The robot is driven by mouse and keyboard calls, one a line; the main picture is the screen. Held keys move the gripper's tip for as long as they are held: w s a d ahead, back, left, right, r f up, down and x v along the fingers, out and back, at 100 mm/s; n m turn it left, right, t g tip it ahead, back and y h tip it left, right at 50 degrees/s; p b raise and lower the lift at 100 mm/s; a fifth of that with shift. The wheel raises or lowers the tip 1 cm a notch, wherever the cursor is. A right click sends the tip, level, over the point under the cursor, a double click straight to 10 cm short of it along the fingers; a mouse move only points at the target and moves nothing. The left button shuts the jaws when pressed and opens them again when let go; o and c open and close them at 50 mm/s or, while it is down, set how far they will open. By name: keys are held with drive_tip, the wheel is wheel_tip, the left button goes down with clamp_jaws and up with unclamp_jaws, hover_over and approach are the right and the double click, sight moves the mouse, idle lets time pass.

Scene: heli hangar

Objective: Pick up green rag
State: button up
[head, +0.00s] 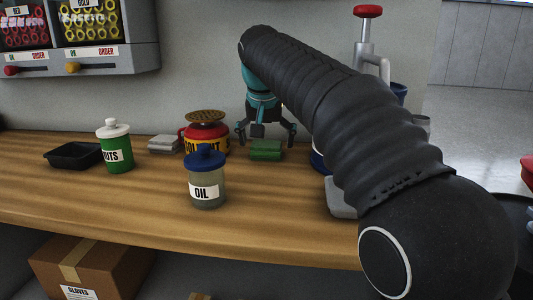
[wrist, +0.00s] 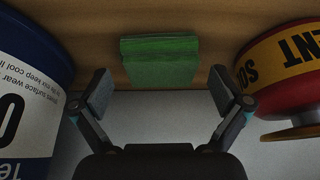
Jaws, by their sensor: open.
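The green rag (head: 266,150) lies folded on the wooden bench near the wall. It also shows in the wrist view (wrist: 160,62), at the top centre, as a flat stack of folded layers. My gripper (head: 266,138) is above the rag in the head view, with its fingers pointing down. In the wrist view my gripper (wrist: 170,100) is open, one finger to each side of the rag. The fingers appear apart from it, and nothing is held between them.
A red and yellow solvent can (head: 207,136) stands left of the rag. A blue and white container (head: 318,160) stands to its right, mostly behind my arm.

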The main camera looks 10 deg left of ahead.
sight(266, 145)
drive_tip(key=shift+w+f, duration=0.15)
drive_tip(key=shift+f, duration=0.15)
drive_tip(key=c, duration=1.1)
wheel_tip(266, 145, up, 6)
drive_tip(key=shift+f+p, duration=0.1)
drive_tip(key=shift+p, duration=0.9)
drive_tip(key=shift+r, duration=2.1)
